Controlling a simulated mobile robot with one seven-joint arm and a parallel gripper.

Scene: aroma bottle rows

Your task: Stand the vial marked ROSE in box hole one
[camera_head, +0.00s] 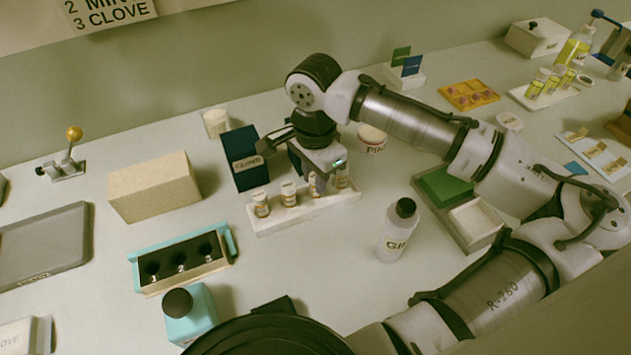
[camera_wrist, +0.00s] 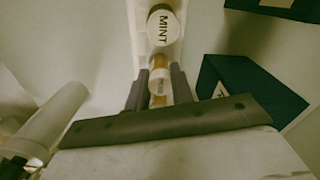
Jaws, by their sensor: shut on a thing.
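Several white-capped vials with amber bodies stand in a white rack (camera_head: 262,228) in the head view. My gripper (camera_head: 318,178) is over the rack's right part, shut on one vial (camera_wrist: 158,88). That vial shows between the fingers in the wrist view; its cap lettering is too small to read surely. A vial capped MINT (camera_wrist: 162,27) stands beyond it in the wrist view. Two vials (camera_head: 261,205) and (camera_head: 289,193) stand left of my gripper, one (camera_head: 342,175) right. The box (camera_head: 163,283), teal-edged, has three dark holes that look empty.
A dark blue box (camera_head: 243,165) stands behind the rack, close to my gripper. A white bottle (camera_head: 393,240) with a black cap stands right of the rack. A teal bottle (camera_head: 192,318) stands before the holed box. A beige block (camera_head: 154,188) lies behind it. A wall sign (camera_head: 108,12) is partly cut off.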

